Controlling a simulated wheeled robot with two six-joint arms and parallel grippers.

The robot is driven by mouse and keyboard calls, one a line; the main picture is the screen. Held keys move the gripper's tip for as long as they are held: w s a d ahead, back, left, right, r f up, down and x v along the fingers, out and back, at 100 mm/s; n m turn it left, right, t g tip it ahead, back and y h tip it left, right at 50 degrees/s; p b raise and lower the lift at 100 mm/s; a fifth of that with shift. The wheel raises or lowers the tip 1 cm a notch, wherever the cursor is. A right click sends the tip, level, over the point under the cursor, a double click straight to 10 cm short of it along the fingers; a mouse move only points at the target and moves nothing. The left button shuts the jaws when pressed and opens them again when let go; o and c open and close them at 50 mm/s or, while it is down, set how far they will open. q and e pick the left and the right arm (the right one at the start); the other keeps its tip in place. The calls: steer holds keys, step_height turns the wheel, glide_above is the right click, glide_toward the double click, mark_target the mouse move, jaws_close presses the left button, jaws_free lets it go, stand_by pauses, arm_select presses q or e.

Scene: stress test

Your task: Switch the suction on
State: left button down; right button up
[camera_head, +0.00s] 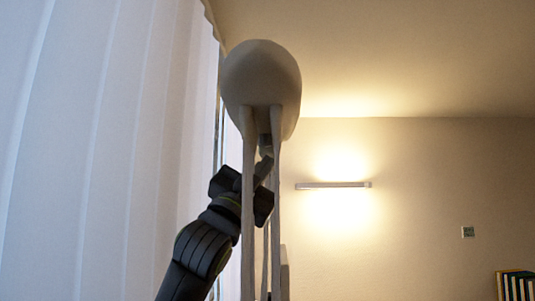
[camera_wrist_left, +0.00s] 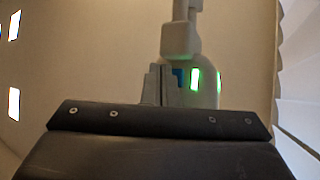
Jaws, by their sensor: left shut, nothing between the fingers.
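A pale device with a rounded head (camera_head: 262,75) on slim upright posts stands in the middle of the head view. Its underside also shows in the left wrist view (camera_wrist_left: 207,95), with a blue patch (camera_wrist_left: 179,77) and a bright green-white patch (camera_wrist_left: 195,79). I cannot tell which part is the suction switch. My left gripper (camera_head: 264,167) is shut and empty, just below the rounded head and partly hidden by the posts. Its grey fingers (camera_wrist_left: 157,72) point up close to the blue patch in the wrist view; I cannot tell whether they touch. My right gripper is not in view.
A white curtain (camera_head: 95,150) hangs along the left side. A lit wall lamp (camera_head: 333,185) and a small wall plate (camera_head: 468,232) are on the back wall. Books (camera_head: 517,285) stand at the lower right. The space right of the device looks clear.

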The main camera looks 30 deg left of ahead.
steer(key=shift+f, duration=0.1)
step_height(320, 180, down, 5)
steer(key=b, duration=0.5)
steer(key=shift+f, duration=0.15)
stand_by(0.5)
